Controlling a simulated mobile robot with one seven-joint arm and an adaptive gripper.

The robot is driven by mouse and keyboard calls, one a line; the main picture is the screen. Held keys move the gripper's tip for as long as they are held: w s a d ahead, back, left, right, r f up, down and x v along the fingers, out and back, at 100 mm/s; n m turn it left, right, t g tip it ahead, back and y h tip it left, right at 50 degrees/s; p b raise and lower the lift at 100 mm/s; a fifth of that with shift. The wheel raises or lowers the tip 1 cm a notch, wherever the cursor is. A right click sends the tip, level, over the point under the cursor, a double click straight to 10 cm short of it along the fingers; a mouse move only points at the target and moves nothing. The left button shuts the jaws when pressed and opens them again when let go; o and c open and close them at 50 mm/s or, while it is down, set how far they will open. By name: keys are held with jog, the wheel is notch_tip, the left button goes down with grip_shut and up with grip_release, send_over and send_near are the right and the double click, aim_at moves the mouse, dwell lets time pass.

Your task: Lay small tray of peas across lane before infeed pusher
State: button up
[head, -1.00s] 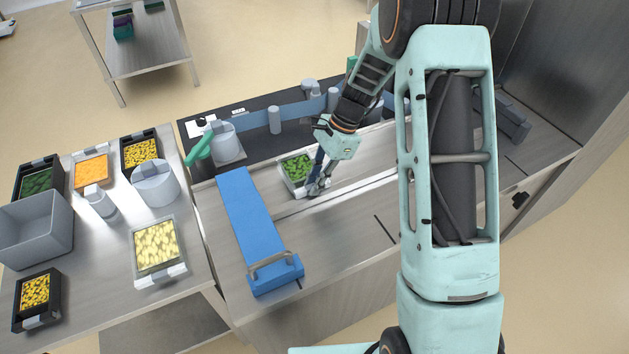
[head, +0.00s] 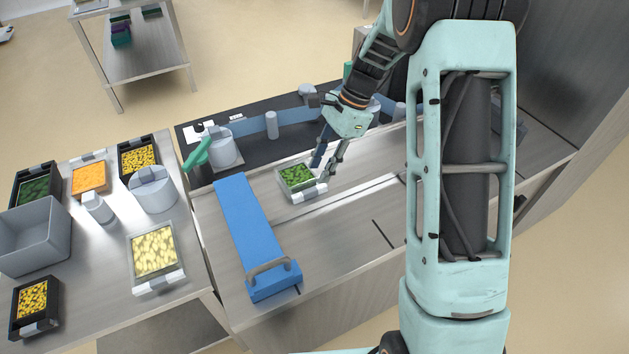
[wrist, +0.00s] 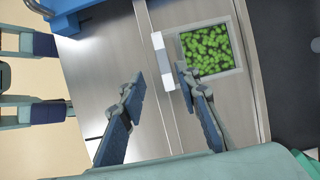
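The small tray of peas (head: 313,193), clear with a white label on its front edge, lies flat on the steel deck right of a long blue bar with a grey handle (head: 240,215), possibly the infeed pusher. A clear gap separates them. My gripper (head: 323,168) is open and empty at the tray's right side. In the wrist view the fingers (wrist: 160,77) stand apart; the right fingertip overlaps the edge of the tray (wrist: 240,72) in the picture, between peas and label. I cannot tell whether it touches.
A seam (head: 345,187) runs along the deck in front of the tray. Behind it stand grey posts (head: 271,125) and a blue band on a dark surface. The left table holds a tray of pale yellow food (head: 184,276), a grey bin (head: 35,255) and several other trays.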

jog(key=v, duration=0.5)
jog(key=shift+r, duration=0.15)
